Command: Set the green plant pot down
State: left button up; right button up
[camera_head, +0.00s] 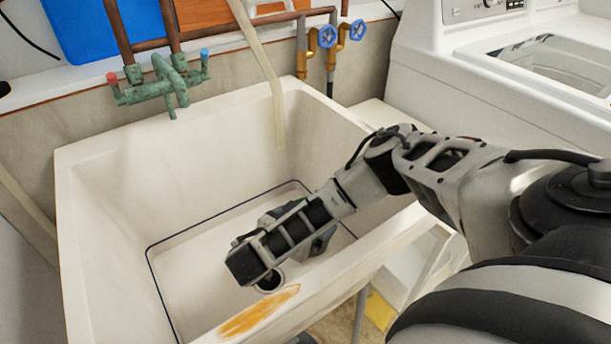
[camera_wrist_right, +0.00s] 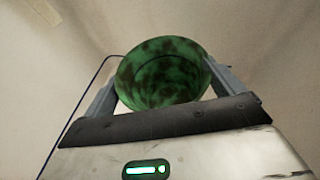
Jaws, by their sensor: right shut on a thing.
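The green plant pot (camera_wrist_right: 160,78) has dark mottled patches and a round open rim. In the right wrist view it sits between the two fingers of my right gripper (camera_wrist_right: 163,68), which is shut on it. In the head view my right gripper (camera_head: 298,238) is down inside the white sink (camera_head: 95,225), above its floor near the front side. I cannot tell whether the pot touches the sink floor. My left gripper is not in view.
Green taps (camera_head: 162,82) and a pale hose (camera_head: 266,75) are at the back of the sink. A white washing machine (camera_head: 480,85) stands to the right. The sink's left floor is clear.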

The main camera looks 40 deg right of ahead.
jog(key=shift+f, duration=0.75)
